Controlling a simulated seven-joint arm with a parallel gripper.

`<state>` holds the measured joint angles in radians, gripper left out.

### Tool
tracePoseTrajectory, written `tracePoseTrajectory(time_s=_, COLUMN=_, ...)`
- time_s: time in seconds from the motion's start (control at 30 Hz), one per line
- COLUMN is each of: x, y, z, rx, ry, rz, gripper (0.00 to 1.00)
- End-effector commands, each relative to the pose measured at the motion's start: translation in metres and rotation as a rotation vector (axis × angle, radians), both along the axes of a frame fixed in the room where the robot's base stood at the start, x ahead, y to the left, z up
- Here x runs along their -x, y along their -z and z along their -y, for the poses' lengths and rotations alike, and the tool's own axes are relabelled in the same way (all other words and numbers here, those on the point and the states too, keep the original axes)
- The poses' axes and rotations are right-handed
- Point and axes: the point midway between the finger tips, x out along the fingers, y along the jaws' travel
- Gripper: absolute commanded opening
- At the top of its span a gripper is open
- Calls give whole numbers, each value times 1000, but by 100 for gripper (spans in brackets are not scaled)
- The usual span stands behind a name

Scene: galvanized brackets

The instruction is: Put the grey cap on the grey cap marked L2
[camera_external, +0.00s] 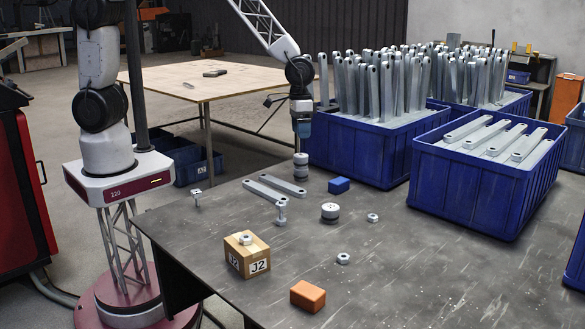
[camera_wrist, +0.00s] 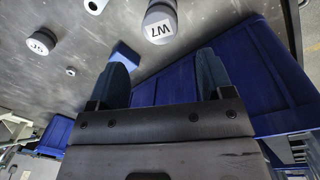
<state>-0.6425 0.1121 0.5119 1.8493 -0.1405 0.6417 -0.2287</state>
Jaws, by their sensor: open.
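My gripper (camera_external: 302,134) is open and empty, pointing down above a short stack of grey caps (camera_external: 301,166), with a small gap to its top. The stack appears to be two caps, one resting on the other. In the wrist view my two fingers are apart, and the stack's top (camera_wrist: 160,24) shows a dark label resembling W7. A separate grey cap (camera_external: 330,211) stands to the right and nearer the camera. In the wrist view this cap (camera_wrist: 40,42) has a label resembling 5C. I cannot clearly read L2 on either; the lower cap's top is hidden.
A blue block (camera_external: 339,185) lies near the stack. Blue crates (camera_external: 475,185) stand behind and right. A J2 box (camera_external: 247,257), an orange block (camera_external: 307,296) and nuts (camera_external: 372,217) are in front.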

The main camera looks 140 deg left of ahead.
Motion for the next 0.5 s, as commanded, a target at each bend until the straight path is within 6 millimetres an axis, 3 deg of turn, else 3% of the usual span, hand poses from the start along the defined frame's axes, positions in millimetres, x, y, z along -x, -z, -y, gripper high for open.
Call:
tracePoseTrajectory(time_s=0.2, x=2, y=-24, z=-1, rx=0, ry=0, rz=0, gripper=74)
tracePoseTrajectory(time_s=0.5, x=3, y=-33, z=-1, rx=0, ry=0, rz=0, gripper=74)
